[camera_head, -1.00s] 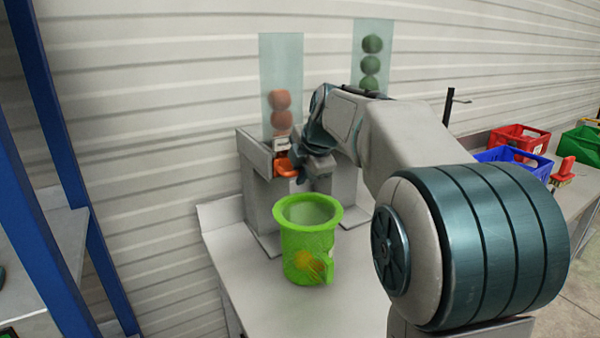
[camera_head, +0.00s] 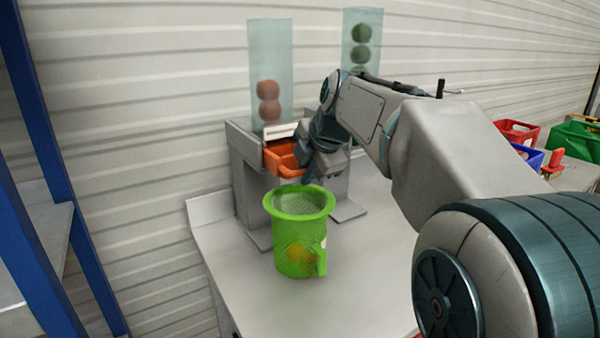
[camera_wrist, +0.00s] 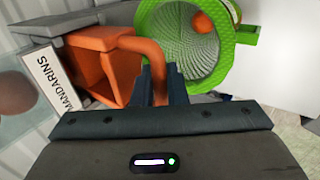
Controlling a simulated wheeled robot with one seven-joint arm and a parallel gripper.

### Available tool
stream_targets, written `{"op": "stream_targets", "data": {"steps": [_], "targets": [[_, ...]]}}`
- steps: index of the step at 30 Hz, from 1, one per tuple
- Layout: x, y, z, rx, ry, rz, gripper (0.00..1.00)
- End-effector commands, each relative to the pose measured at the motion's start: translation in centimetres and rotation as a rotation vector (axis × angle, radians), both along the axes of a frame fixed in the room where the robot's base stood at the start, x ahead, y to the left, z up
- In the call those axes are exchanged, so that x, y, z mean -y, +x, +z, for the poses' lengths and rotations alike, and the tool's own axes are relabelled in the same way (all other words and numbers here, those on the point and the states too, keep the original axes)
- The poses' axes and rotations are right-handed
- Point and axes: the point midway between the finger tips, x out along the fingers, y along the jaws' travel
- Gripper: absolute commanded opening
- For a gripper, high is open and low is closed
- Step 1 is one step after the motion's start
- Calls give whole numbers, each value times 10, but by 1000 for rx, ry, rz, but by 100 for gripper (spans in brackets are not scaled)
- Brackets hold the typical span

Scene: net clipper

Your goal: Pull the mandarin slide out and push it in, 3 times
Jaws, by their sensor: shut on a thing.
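The orange mandarin slide (camera_head: 283,157) sticks out from the front of the grey dispenser under a clear tube (camera_head: 270,60) that holds reddish mandarins. In the wrist view the slide (camera_wrist: 95,68) is an open orange frame with a curved handle (camera_wrist: 158,62), beside a label (camera_wrist: 52,84) reading MANDARINS. My gripper (camera_head: 308,180) is at the slide's front; in the wrist view my gripper (camera_wrist: 163,90) is shut on the handle. The fingers partly hide the handle.
A green net bucket (camera_head: 298,240) stands on the table (camera_head: 250,290) just in front of and below the slide, with an orange fruit inside (camera_wrist: 203,22). A second tube (camera_head: 362,40) with green fruit stands to the right. A blue rack post (camera_head: 30,100) is at the left.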

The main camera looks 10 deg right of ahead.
Motion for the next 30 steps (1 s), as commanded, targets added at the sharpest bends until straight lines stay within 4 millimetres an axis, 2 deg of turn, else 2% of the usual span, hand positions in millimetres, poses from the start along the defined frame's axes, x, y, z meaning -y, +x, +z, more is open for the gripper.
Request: {"op": "stream_targets", "data": {"steps": [18,30], "targets": [[15,-41,4,13,0,-4,0],[15,-41,5,12,-1,-3,0]]}}
